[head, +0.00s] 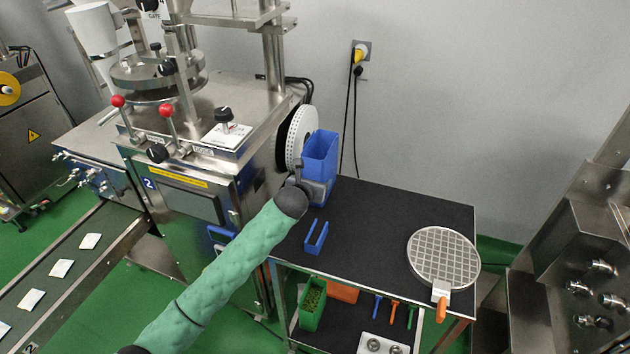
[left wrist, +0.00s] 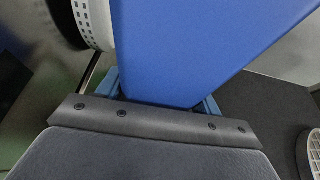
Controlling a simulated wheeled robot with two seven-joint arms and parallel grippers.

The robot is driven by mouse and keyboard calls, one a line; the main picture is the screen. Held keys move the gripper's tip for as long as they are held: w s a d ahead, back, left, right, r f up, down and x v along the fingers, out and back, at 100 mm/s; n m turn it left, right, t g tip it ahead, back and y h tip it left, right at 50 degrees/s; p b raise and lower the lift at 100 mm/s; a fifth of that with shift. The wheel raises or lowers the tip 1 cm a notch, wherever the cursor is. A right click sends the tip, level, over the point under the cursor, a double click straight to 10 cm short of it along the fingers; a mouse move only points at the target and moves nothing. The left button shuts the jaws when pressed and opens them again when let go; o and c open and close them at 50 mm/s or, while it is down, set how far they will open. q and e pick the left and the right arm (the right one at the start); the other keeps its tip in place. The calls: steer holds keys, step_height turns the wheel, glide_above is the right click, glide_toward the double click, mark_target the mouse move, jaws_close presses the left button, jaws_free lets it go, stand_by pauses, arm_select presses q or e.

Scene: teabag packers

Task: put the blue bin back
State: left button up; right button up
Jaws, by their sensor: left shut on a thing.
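The blue bin (head: 320,158) is upright at the back left corner of the black-topped table (head: 372,222), beside the steel machine. My left gripper (head: 316,187) is shut on its lower part. In the left wrist view the bin (left wrist: 200,45) fills the upper middle, with light blue finger parts of my gripper (left wrist: 162,100) on both sides of its base. I cannot tell whether the bin's bottom touches the table. A small blue U-shaped holder (head: 316,238) stands on the table in front of the bin. My right gripper is not in view.
A white perforated wheel (head: 301,137) on the machine (head: 190,190) is close to the bin's left. A round grid plate (head: 443,257) with an orange handle lies at the table's right. A green bin (head: 312,306) is on the lower shelf. The middle tabletop is clear.

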arm_select(q)
steer(key=o, duration=1.4)
steer(key=shift+f, duration=0.1)
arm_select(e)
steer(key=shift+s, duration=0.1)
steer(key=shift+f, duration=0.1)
arm_select(q)
steer(key=shift+s+a+r, duration=0.1)
steer(key=shift+s+r, duration=0.1)
steer(key=shift+s, duration=0.15)
steer(key=b+v, duration=0.3)
steer(key=v, duration=0.8)
steer(key=shift+s+r, duration=0.15)
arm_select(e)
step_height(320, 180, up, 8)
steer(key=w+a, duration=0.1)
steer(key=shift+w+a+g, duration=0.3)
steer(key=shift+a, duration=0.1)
